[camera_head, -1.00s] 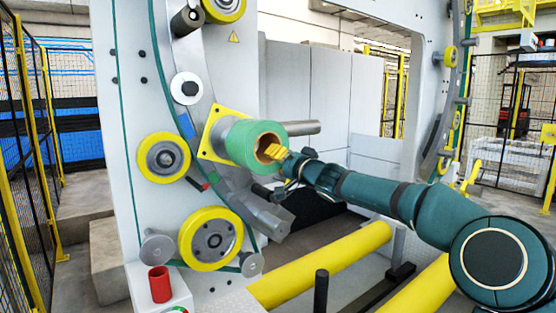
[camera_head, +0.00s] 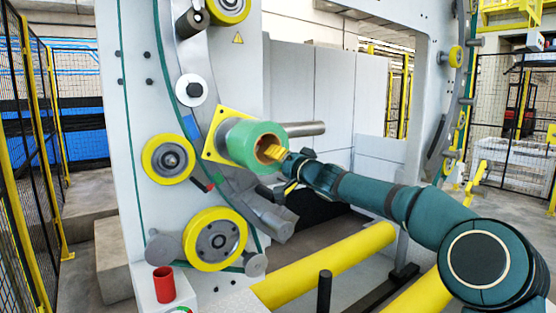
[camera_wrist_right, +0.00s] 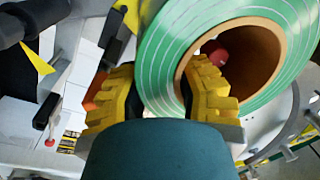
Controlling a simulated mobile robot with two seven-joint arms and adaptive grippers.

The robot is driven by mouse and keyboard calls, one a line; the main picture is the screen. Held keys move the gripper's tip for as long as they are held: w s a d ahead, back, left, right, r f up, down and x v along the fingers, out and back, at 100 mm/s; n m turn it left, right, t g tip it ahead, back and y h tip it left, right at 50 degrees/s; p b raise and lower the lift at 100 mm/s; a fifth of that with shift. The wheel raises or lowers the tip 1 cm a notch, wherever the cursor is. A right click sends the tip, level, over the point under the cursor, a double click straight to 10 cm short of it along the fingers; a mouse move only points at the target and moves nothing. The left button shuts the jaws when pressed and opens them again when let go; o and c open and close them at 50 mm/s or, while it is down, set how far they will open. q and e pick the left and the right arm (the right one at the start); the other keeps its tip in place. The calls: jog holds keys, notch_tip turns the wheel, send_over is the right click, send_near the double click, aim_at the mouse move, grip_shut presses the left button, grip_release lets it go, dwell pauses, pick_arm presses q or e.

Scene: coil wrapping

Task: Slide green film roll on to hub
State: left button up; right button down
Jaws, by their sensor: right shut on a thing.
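The green film roll (camera_head: 248,147) has a brown core and faces my right arm in the head view. The grey cylindrical hub (camera_head: 226,128) sticks out from a yellow square plate on the machine. A short stretch of it shows between plate and roll; the roll hides the rest, so I cannot tell how far they overlap. My right gripper (camera_head: 279,154) is shut on the roll's wall. In the right wrist view, one yellow finger is inside the core and the other is outside the green film (camera_wrist_right: 175,45). My left gripper is not in view.
A silver bar (camera_head: 305,129) shows behind the roll. Yellow-rimmed wheels (camera_head: 167,160) and a red cylinder (camera_head: 163,284) are at the machine's left. Yellow rails (camera_head: 335,262) run low in front. A red round thing (camera_wrist_right: 217,54) shows inside the core.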

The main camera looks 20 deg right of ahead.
jog(key=shift+p+x, duration=1.2)
jog(key=shift+x, duration=1.05)
jog(key=shift+d, duration=0.15)
jog(key=shift+b+v, duration=1.45)
jog(key=shift+b, duration=0.15)
jog(key=shift+r+b+v, duration=0.2)
jog(key=shift+b+v, duration=0.55)
jog(key=shift+v, duration=0.65)
jog(key=shift+a+r+v, duration=0.15)
jog(key=shift+a+v, duration=0.05)
jog(key=shift+v, duration=1.2)
jog(key=shift+a+r+v, duration=0.1)
jog(key=shift+a+v, duration=0.05)
jog(key=shift+v, duration=1.2)
jog(key=shift+s, duration=0.3)
